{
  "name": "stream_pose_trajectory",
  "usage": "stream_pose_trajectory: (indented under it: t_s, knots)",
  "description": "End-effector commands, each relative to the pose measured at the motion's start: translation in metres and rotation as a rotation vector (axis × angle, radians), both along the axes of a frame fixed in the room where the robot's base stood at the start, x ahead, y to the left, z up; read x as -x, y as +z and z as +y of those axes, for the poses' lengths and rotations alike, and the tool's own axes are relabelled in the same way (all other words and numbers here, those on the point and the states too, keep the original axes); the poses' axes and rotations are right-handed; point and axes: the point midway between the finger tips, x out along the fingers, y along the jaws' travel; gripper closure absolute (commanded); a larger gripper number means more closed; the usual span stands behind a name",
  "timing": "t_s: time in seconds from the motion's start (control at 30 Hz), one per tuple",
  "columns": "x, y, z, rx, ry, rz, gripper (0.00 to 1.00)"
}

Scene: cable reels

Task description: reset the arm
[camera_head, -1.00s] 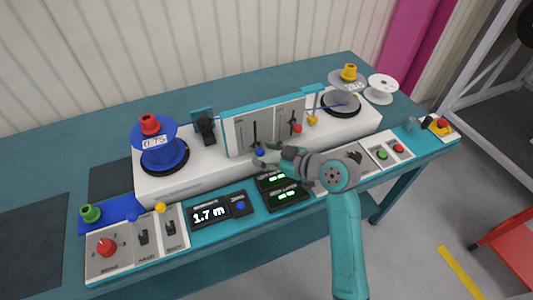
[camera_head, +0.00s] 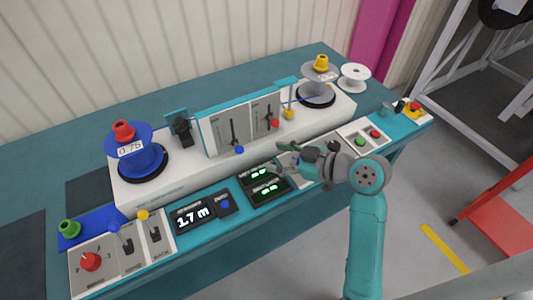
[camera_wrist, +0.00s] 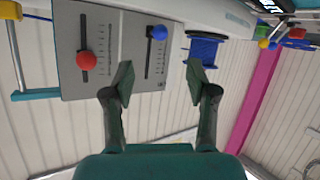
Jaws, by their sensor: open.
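My gripper (camera_head: 279,166) is open and empty in the head view, above the front of the console near the green-lit displays (camera_head: 266,182). In the wrist view my gripper (camera_wrist: 160,85) shows two spread fingers with nothing between them. Beyond them is the slider panel (camera_wrist: 115,50) with a red knob (camera_wrist: 86,60) and a blue knob (camera_wrist: 158,33). In the head view the slider panel (camera_head: 240,122) stands upright behind my gripper, apart from it. The blue knob (camera_head: 239,150) sits low on its slot and the red knob (camera_head: 275,123) sits higher.
A blue reel (camera_head: 140,155) stands left on the white machine body and a grey reel (camera_head: 318,92) stands right. An empty white spool (camera_head: 354,77) lies at the back right. A display (camera_head: 193,215) reads 1.7 m. A red chair (camera_head: 498,200) is at the right.

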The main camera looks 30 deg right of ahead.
Motion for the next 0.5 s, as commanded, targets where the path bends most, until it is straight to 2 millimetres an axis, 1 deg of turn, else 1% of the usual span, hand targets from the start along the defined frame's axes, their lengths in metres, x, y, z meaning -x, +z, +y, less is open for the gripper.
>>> stream_pose_trajectory:
  t_s: [0.13,0.33,0.43,0.5]
  knots:
    - [0.006,0.002,-0.004,0.001,-0.002,0.0,0.42]
    - [0.007,0.002,-0.003,-0.001,-0.002,0.001,0.42]
    - [0.009,-0.004,0.0,-0.014,-0.018,0.01,0.42]
    - [0.011,-0.013,0.004,-0.037,-0.049,0.023,0.42]
